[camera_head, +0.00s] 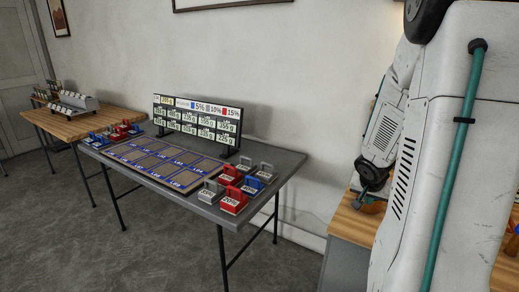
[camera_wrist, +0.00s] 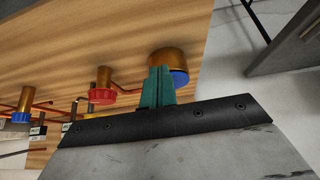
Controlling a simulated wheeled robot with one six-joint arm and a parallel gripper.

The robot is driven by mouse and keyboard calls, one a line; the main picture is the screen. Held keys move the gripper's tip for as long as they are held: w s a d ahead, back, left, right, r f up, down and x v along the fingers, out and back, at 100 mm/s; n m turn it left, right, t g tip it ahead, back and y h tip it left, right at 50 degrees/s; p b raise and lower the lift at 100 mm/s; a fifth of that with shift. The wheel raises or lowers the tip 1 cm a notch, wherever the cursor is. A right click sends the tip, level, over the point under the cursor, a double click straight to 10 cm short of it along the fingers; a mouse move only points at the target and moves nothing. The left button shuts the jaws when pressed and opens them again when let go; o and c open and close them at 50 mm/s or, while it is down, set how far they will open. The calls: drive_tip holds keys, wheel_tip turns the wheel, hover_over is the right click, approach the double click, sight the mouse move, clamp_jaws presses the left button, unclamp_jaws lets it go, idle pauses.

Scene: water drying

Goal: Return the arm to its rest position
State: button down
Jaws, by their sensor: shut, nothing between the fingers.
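My arm (camera_head: 440,150) fills the right side of the head view, white with a teal hose. My gripper (camera_wrist: 158,86) shows in the wrist view as two teal fingers, closed together with nothing held between them. The fingertips appear in front of a brass cylinder with a blue end (camera_wrist: 175,62); whether they touch it cannot be told.
A wooden surface (camera_wrist: 130,40) carries brass fittings with a red knob (camera_wrist: 102,96) and thin copper rods. A grey table (camera_head: 285,160) holds a blue-edged board (camera_head: 165,163), a sign (camera_head: 197,118) and several red, blue and grey blocks. Floor (camera_head: 60,230) is clear at left.

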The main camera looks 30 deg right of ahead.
drive_tip(key=s+a+r+n+g+y, duration=0.1)
drive_tip(key=s+a+r+n+g, duration=0.1)
drive_tip(key=s+a+g, duration=0.3)
drive_tip(key=s+a+r+n+t+y, duration=0.1)
drive_tip(key=a+r+n, duration=0.2)
drive_tip(key=a, duration=0.8)
drive_tip(key=s+a+r+n+t+y, duration=0.1)
drive_tip(key=a+r+n, duration=0.3)
drive_tip(key=a, duration=0.7)
drive_tip(key=s+a+r+n+t+y, duration=0.1)
drive_tip(key=s+a+r+n+y, duration=0.1)
drive_tip(key=a+r, duration=0.5)
drive_tip(key=s+a+n, duration=0.1)
drive_tip(key=a, duration=0.3)
drive_tip(key=shift+s+a+r+n+t+y, duration=0.25)
drive_tip(key=shift+a+n+t+y, duration=0.05)
drive_tip(key=shift+a+n+t, duration=0.1)
